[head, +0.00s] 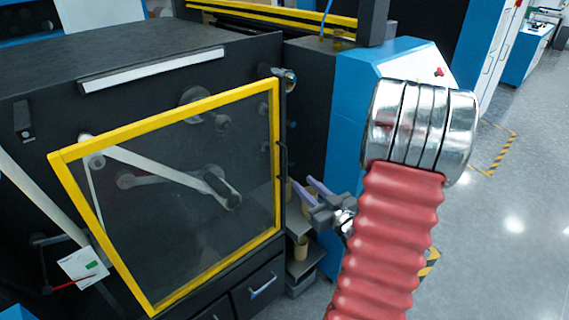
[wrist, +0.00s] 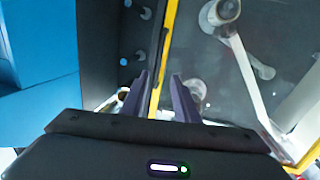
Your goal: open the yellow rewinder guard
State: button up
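The yellow rewinder guard (head: 168,114) is a yellow frame with a see-through pane on the front of the dark machine. It looks flush with the machine front, so shut. A dark bar handle (head: 283,160) runs along its right edge. My gripper (head: 312,186) is just right of that edge in the head view, its purple fingers pointing up and left. In the wrist view, my gripper (wrist: 162,82) is open, and the yellow frame edge (wrist: 168,40) and a dark bar beside it appear between the fingers. I cannot tell whether they touch.
Rollers and a pale arm (head: 160,165) show behind the pane. Drawers (head: 262,284) sit below the guard. A blue cabinet (head: 345,100) stands to its right. Brown cores on shelves (head: 300,248) are close to my gripper. Grey floor (head: 510,240) is open at the right.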

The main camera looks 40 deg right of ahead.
aim_at(286, 164)
jog(key=shift+s+d+t, duration=0.1)
jog(key=shift+s+t, duration=0.2)
jog(key=shift+s, duration=0.2)
jog(key=shift+w, duration=0.15)
jog(key=w, duration=0.4)
jog(key=w+d, duration=0.1)
jog(key=w, duration=0.4)
jog(key=w+d, duration=0.1)
jog(key=w, duration=0.3)
jog(key=shift+w+d, duration=0.2)
grip_shut()
jog(key=shift+d, duration=0.1)
